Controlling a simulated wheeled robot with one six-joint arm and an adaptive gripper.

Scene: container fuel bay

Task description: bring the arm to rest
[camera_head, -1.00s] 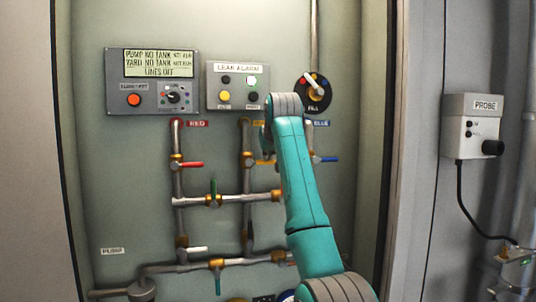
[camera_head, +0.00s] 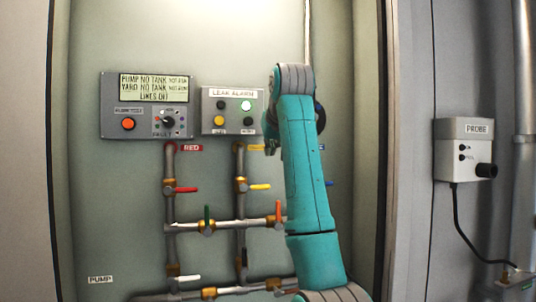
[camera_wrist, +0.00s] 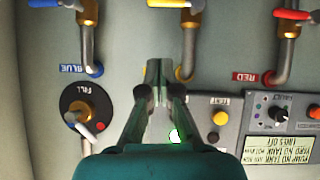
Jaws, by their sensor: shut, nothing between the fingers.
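My gripper (camera_wrist: 159,80) shows in the wrist view, its two fingers together with nothing between them. It is in front of the wall panel, over the area between the blue and red labels, and I cannot tell how far from the panel it is. In the head view my teal arm rises from the bottom and bends near the top. Its wrist end is mostly hidden behind the arm, left of the partly covered dark fill dial (camera_head: 319,117).
The panel carries a display box (camera_head: 146,105), a leak alarm box (camera_head: 233,110) and pipes with a red lever (camera_head: 187,189), yellow lever (camera_head: 260,187), green lever (camera_head: 207,216) and orange lever (camera_head: 278,211). A probe box (camera_head: 464,149) with a cable is on the right wall.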

